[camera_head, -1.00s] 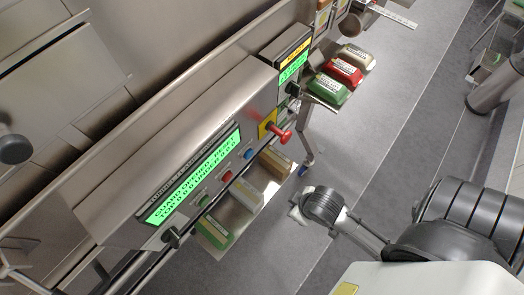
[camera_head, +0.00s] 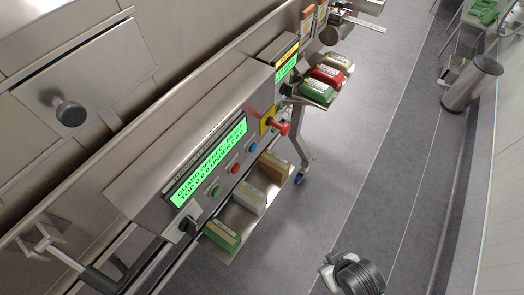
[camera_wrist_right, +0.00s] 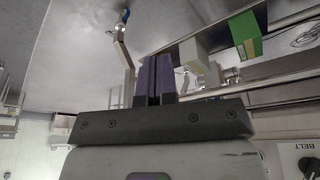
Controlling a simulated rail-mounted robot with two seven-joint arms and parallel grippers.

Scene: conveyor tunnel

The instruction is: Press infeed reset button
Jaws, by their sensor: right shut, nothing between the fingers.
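The sloped steel control panel (camera_head: 150,185) carries a lit green display (camera_head: 208,165) whose top line appears to read "GUARD OPENED". Below the display sit a green button (camera_head: 216,191), a red button (camera_head: 235,168) and a blue button (camera_head: 253,147). Their labels are too small to read. A red mushroom knob (camera_head: 280,127) on a yellow plate stands at the panel's right end. My right gripper (camera_head: 328,272) is low in the head view, well apart from the buttons. In the wrist view its dark fingers (camera_wrist_right: 153,80) are together and empty. My left gripper is out of view.
Green (camera_head: 222,234), grey (camera_head: 249,198) and brown (camera_head: 275,167) boxes sit on a shelf under the panel. More packs, including a red one (camera_head: 327,75), lie at the outfeed end. A bin (camera_head: 470,85) stands at right. The floor between is clear.

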